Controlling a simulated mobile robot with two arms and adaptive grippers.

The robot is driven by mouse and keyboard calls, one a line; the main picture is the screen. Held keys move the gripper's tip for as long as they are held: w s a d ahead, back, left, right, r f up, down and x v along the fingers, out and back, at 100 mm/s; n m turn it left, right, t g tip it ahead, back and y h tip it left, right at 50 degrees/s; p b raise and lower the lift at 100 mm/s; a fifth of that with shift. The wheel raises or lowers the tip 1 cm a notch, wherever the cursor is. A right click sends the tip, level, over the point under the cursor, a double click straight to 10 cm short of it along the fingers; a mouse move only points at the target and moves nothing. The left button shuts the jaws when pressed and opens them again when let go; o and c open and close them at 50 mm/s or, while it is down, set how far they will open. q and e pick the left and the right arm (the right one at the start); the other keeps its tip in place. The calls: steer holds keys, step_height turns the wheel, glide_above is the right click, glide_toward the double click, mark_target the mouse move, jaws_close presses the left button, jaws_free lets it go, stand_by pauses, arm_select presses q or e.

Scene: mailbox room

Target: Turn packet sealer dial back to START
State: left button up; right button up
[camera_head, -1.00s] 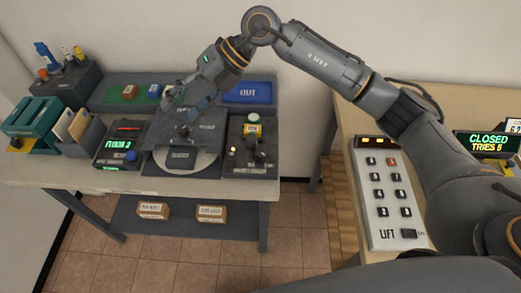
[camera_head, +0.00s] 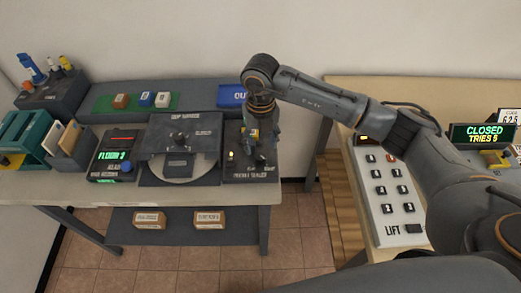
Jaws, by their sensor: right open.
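The packet sealer (camera_head: 240,177) is a dark panel at the right end of the left table, with a small lit yellow lamp (camera_head: 231,155) and white lettering along its front edge. My right gripper (camera_head: 262,150) points down over the right part of the panel and is open. It covers much of the sealer, so the dial and its setting cannot be made out. I cannot tell whether the fingers touch anything. My left gripper is not in view.
Left of the sealer is a dark machine with a round pale plate (camera_head: 180,170). A green tray (camera_head: 112,103) with small blocks and a blue OUT tray (camera_head: 232,96) lie behind. A LIFT keypad (camera_head: 388,195) is on the right table. A floor gap separates the tables.

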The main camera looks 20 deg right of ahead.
mark_target(261, 155)
step_height(261, 155, down, 5)
steer(key=shift+f+p, duration=0.1)
steer(key=shift+p, duration=0.2)
steer(key=c, duration=1.2)
steer(key=shift+o, duration=0.3)
steer(key=shift+w+n+b, duration=0.1)
steer(key=shift+n+b, duration=0.3)
steer(key=shift+b, duration=0.25)
steer(key=shift+n, duration=0.3)
steer(key=o, duration=1.1)
